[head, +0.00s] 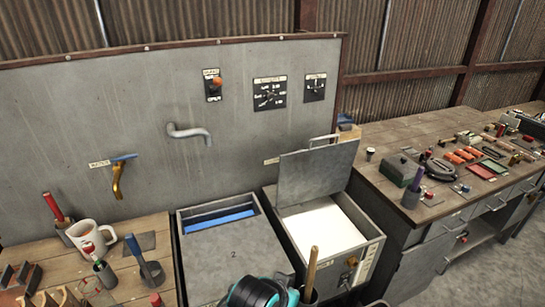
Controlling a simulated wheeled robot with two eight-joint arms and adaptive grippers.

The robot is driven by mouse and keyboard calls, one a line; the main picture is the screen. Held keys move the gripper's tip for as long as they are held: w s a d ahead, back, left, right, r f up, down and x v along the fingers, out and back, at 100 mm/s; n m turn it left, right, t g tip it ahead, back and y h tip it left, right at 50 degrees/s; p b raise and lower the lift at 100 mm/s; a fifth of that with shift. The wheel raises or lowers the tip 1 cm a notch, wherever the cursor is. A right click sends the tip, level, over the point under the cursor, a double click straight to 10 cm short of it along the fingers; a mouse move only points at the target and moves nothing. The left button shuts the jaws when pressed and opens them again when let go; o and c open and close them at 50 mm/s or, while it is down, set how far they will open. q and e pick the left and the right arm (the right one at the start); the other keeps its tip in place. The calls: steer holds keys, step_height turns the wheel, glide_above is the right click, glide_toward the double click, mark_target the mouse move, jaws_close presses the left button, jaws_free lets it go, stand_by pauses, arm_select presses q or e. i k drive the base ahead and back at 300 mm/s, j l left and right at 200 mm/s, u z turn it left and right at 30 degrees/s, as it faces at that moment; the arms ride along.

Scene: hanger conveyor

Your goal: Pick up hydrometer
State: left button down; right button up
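I cannot pick out the hydrometer for certain. On the left wooden bench, a slim piece with a red and white top (91,249) stands tilted in a small grey cup (104,275). Nearby, a blue-handled tool (134,248) leans in a dark holder, and a red stick (53,207) leans in another holder behind the white mug (92,236). These are too small to identify further. Neither of my grippers shows clearly in the head view.
A teal and black object (258,291) is at the bottom edge. The right bench (385,140) is cluttered. A tap (117,180) juts from the wall panel.

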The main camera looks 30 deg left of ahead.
mark_target(89, 247)
steer(key=u, duration=2.6)
